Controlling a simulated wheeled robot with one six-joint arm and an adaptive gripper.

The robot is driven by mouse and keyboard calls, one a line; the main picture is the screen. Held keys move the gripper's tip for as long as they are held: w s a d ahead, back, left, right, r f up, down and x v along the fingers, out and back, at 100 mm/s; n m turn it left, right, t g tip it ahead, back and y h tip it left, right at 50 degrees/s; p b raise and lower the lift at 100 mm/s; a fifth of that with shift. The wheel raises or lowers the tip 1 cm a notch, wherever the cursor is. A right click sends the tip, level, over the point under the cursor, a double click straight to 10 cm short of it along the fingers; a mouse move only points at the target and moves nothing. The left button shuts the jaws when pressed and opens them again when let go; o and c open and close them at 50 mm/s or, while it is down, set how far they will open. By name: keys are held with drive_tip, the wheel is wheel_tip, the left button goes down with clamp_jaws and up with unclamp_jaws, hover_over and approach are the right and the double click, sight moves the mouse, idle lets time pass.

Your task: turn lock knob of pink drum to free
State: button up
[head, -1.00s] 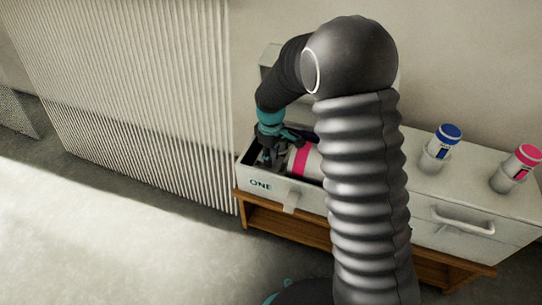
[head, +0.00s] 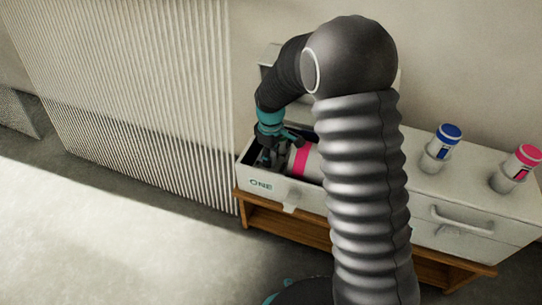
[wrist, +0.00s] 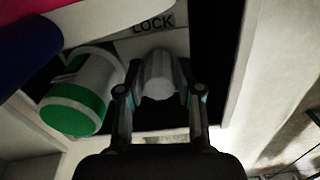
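The pink drum, a white cylinder with a pink band (head: 301,160), lies in the open drawer marked ONE in the head view. My gripper (head: 271,162) points down into the drawer at the drum's left end. In the wrist view a pale grey ribbed lock knob (wrist: 158,76) sits between the two fingers of my gripper (wrist: 159,85), which appear closed against its sides. A white plate with the word LOCK (wrist: 153,24) is just beyond the knob. The knob's pointing direction is hard to read, and any other lettering is hidden.
A green-ended white container (wrist: 78,105) is left of the fingers in the wrist view. The drawer wall (wrist: 243,60) is close on the right. A blue-capped bottle (head: 442,146) and a pink-capped bottle (head: 522,163) stand on the cabinet top. The floor in front is clear.

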drive_tip(key=shift+o, duration=0.8)
wheel_tip(320, 180, up, 12)
